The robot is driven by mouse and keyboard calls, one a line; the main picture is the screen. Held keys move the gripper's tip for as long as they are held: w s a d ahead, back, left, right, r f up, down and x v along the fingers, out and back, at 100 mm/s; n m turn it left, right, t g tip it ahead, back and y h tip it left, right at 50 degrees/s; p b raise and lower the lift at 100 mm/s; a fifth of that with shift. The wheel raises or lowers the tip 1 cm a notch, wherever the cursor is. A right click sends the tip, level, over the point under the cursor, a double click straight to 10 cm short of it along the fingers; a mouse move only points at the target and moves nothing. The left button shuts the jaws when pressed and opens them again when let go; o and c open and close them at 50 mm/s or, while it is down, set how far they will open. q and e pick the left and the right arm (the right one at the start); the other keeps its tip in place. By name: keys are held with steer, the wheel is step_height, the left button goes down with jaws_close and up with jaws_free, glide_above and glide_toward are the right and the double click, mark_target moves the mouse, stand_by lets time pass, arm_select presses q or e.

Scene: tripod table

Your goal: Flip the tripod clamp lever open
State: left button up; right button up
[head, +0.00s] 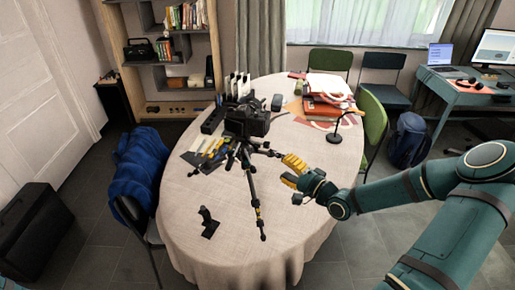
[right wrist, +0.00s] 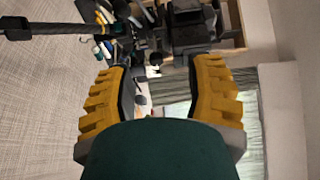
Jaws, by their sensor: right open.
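A black tripod (head: 250,182) stands on the round table with its legs spread and a black camera (head: 247,122) on top. In the right wrist view a dark tripod leg (right wrist: 40,27) runs in from the left, and the camera (right wrist: 190,30) shows at the top. The clamp lever is too small and dark to tell apart or to see its position. My right gripper (head: 284,168) is open and empty, just right of the tripod, its yellow fingers pointing towards it. The right wrist view shows dark tripod parts beyond the open fingers (right wrist: 163,72). My left gripper is out of view.
Books (head: 322,95) and a black stand (head: 335,135) are at the back right. Chairs (head: 374,120) surround it, one with a blue jacket (head: 143,175).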

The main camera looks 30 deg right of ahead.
mark_target(258, 150)
steer(key=b+x, duration=0.1)
steer(key=x, duration=1.2)
steer(key=shift+w, duration=0.15)
jaws_close()
